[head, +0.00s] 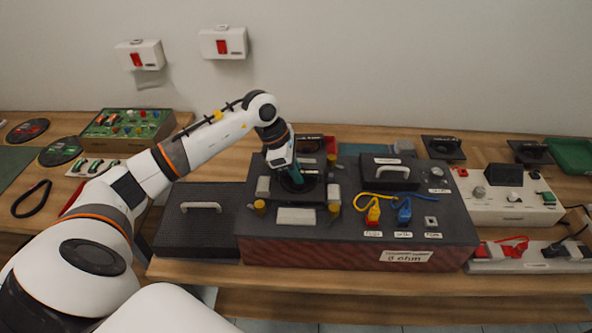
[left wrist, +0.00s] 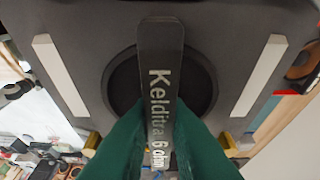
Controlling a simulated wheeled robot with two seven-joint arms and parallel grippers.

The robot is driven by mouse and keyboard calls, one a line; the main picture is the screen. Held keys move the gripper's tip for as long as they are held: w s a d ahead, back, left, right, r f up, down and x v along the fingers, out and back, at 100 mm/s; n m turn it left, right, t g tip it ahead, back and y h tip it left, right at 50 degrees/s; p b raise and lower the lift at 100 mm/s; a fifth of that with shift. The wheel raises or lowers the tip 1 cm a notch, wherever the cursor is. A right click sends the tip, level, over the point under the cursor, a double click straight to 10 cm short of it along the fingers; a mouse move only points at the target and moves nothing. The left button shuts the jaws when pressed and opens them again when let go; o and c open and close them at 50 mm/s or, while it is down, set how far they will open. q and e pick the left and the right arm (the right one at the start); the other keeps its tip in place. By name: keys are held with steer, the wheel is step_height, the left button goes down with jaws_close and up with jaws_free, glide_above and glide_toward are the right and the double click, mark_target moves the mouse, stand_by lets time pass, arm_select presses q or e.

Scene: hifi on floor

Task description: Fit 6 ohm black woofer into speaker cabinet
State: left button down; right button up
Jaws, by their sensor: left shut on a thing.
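My left gripper (head: 291,180) reaches down over the speaker cabinet (head: 340,252). Its green fingers (left wrist: 128,150) are shut on the upright black grip of the black woofer (left wrist: 160,75), whose lettering reads "Kelditra 6 ohm". In the head view the square black woofer (head: 312,190) is at the left part of the cabinet's top, among yellow-ended clamps (head: 260,207). I cannot tell whether it rests fully in the opening. The cabinet is dark on top with a reddish front and an ohm label (head: 407,256). My right gripper is out of view.
A dark panel with a handle (head: 201,207) lies left of the cabinet. Yellow and blue plugs (head: 404,212) with cables sit on the cabinet's right part. Two black units (head: 442,148) (head: 529,152) stand behind right. A white test box (head: 508,196) is at the right.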

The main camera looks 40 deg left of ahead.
arm_select(q)
steer(key=shift+f+b, duration=0.8)
steer(key=shift+f, duration=0.1)
steer(key=c, duration=1.3)
jaws_free()
steer(key=shift+f, duration=0.15)
steer(key=b+v, duration=0.2)
steer(key=v, duration=0.9)
steer(key=shift+s+a+r, duration=0.1)
steer(key=shift+s+r, duration=0.1)
steer(key=shift+r, duration=0.4)
steer(key=shift+r, duration=0.1)
